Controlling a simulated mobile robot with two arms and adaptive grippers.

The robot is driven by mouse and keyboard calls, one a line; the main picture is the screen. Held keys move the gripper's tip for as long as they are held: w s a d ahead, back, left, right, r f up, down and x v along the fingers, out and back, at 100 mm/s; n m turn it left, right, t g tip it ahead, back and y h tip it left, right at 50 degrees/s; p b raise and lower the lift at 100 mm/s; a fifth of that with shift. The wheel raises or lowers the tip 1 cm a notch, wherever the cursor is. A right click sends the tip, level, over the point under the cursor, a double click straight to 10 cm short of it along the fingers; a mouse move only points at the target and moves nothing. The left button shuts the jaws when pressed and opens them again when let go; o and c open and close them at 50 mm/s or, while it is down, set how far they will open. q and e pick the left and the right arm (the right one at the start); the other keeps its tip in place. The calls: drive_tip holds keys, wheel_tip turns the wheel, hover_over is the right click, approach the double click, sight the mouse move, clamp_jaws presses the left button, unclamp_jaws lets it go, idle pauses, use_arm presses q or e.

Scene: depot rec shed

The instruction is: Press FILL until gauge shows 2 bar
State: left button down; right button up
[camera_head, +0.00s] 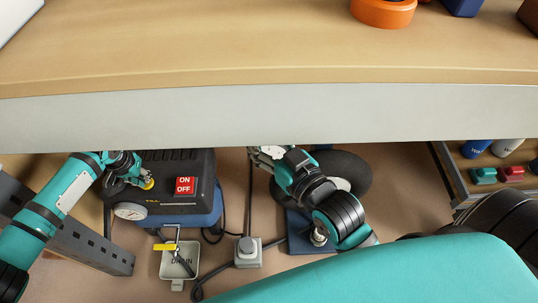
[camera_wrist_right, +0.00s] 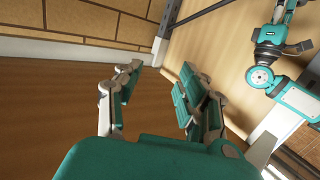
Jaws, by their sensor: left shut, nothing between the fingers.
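A dark compressor (camera_head: 185,160) on a blue base stands on the floor under the bench, at left in the head view. It carries a yellow button (camera_head: 148,184) beside a small yellow label, probably FILL, and a white round gauge (camera_head: 130,211) at its lower left corner. The gauge reading is too small to make out. My left gripper (camera_head: 144,179) is shut and empty, its tips at the yellow button; I cannot tell if the button is pressed in. My right gripper (camera_head: 262,154) is partly hidden by the bench edge; its fingers stand apart and empty in the right wrist view (camera_wrist_right: 160,83).
A red ON/OFF switch (camera_head: 185,185) sits right of the button. A tray marked DRAIN (camera_head: 169,273), with a yellow-handled valve (camera_head: 165,246) above it, and a grey box (camera_head: 248,252) with cables stand in front. A dark wheel (camera_head: 350,170) lies behind my right arm.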

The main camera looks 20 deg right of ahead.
use_arm(q)
drive_tip(key=shift+f, duration=0.55)
drive_tip(key=shift+r+p, duration=1.15)
drive_tip(key=shift+p, duration=0.1)
use_arm(e)
drive_tip(key=s+d+f+g+h, duration=0.2)
drive_tip(key=s+f+g, duration=0.3)
drive_tip(key=f, duration=0.4)
drive_tip(key=shift+s+d+f+g, duration=0.15)
drive_tip(key=shift+s+d+g, duration=0.25)
drive_tip(key=shift+g, duration=0.4)
drive_tip(key=shift+d, duration=0.1)
use_arm(q)
drive_tip(key=shift+r, duration=0.1)
drive_tip(key=shift+p, duration=0.5)
use_arm(e)
drive_tip(key=s+f+g, duration=0.1)
drive_tip(key=s, duration=0.1)
drive_tip(key=s+d+f+g, duration=0.1)
drive_tip(key=shift+s+d+f+h, duration=0.15)
drive_tip(key=shift+s+h, duration=0.15)
drive_tip(key=shift+s, duration=0.05)
drive_tip(key=shift+w, duration=0.1)
